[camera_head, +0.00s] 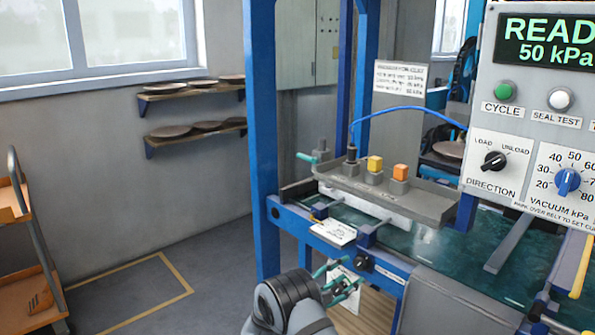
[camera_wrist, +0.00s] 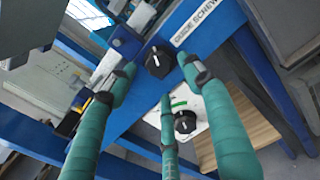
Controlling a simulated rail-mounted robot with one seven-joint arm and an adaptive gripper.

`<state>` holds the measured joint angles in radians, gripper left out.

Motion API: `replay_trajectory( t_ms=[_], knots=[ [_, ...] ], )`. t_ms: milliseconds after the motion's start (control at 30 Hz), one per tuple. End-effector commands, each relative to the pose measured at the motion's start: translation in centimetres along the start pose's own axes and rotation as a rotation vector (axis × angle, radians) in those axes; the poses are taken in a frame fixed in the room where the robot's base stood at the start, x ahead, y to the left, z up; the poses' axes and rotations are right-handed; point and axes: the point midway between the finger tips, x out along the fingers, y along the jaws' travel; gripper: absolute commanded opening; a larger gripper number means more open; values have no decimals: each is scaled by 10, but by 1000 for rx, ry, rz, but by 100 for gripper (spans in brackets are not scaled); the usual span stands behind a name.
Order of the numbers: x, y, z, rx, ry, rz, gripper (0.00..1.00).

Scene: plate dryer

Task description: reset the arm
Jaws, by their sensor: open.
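My gripper (camera_head: 336,284) is at the lower middle of the head view, in front of the blue machine frame (camera_head: 264,150). Its teal fingers are spread apart and hold nothing. In the wrist view the open fingers (camera_wrist: 152,84) point towards the blue front rail. A black knob (camera_wrist: 158,62) sits on that rail between the fingertips. A second black knob (camera_wrist: 186,121) shows against a white plate, partly behind a finger. I cannot tell whether any finger touches these parts.
A control panel (camera_head: 540,130) reading 50 kPa stands at the right. A grey fixture (camera_head: 430,205) with yellow and orange blocks lies above the green belt (camera_head: 460,260). Wall shelves (camera_head: 190,91) hold plates; an orange cart (camera_head: 30,290) stands left. Floor between is clear.

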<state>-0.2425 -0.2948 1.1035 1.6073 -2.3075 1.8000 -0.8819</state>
Motion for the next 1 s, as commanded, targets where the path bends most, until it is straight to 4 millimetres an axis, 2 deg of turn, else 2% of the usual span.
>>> replay_trajectory(
  t_ms=[100,267,367,600,1000],
  knots=[
    [27,-1,0,1,-1,-4,51],
    [53,0,2,-11,-1,1,51],
    [49,1,3,-115,1,3,51],
    [31,1,0,-105,0,2,51],
    [30,0,0,-104,0,1,51]
  ],
)
